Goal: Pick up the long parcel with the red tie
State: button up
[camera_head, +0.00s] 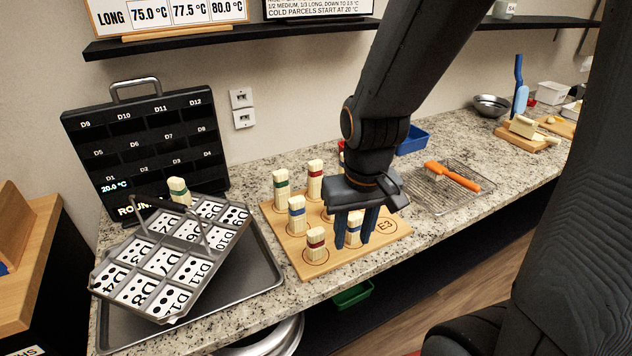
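Pale parcels with coloured ties stand upright on a wooden board (345,256). A red-tied parcel (315,182) stands at the board's back; it looks taller than the red-tied parcel (316,246) at the front. Another bit of red shows at the arm's left edge, mostly hidden. Green-tied (281,191) and blue-tied (297,216) parcels stand on the left. My gripper (355,239) points down over the board's right part, fingers apart. A blue-tied parcel (353,228) shows in the gap between the fingers; I cannot tell whether they touch it.
A tilted grey rack with dotted cards (172,262) rests on a dark tray (262,277) at left, with a green-tied parcel (179,191) behind it. A black case (150,140) stands at the back. An orange-handled tool (452,176) lies on a wire rack at right.

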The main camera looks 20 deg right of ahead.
aim_at(315, 171)
jog(key=k, duration=0.45)
jog(key=z, duration=0.7)
jog(key=i, duration=1.1)
jog(key=u, duration=0.3)
